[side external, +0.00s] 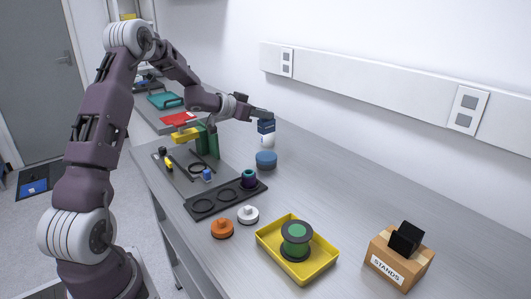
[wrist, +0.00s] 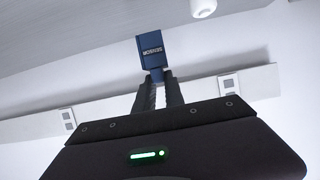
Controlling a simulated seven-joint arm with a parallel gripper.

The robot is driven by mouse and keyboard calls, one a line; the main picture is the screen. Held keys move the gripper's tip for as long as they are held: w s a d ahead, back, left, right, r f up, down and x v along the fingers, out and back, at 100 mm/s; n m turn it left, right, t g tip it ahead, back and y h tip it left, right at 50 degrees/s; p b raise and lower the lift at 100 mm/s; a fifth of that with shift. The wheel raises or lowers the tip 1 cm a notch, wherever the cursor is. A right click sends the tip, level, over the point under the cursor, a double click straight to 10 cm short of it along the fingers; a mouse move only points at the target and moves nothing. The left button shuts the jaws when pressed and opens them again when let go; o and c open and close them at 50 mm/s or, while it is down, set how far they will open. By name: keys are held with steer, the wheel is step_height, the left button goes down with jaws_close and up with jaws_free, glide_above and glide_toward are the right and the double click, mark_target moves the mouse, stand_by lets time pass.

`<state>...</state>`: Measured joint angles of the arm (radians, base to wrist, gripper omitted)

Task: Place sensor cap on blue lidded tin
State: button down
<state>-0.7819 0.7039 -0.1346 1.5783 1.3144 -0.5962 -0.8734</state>
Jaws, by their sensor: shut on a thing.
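The sensor cap (side external: 266,126) is a dark blue block. My gripper (side external: 266,115) is shut on it and holds it in the air, above the blue lidded tin (side external: 266,160) in the side picture. In the wrist view the cap (wrist: 152,50) shows its "SENSOR" label between the fingertips (wrist: 155,76). The tin is a low, round blue tin on the bench. I cannot tell how well the cap lines up with it in depth. The tin does not show in the wrist view.
A white rounded object (side external: 267,141) shows between cap and tin; it seems separate from the cap in the wrist view (wrist: 203,8). A black tray with rings (side external: 203,206), orange (side external: 222,229) and white (side external: 248,214) knobbed discs, yellow tray (side external: 324,272) and stands box (side external: 385,272) occupy the front.

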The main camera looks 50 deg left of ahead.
step_height(320, 180, down, 9)
steer(key=shift+r, duration=0.1)
steer(key=c, duration=1.4)
jaws_free()
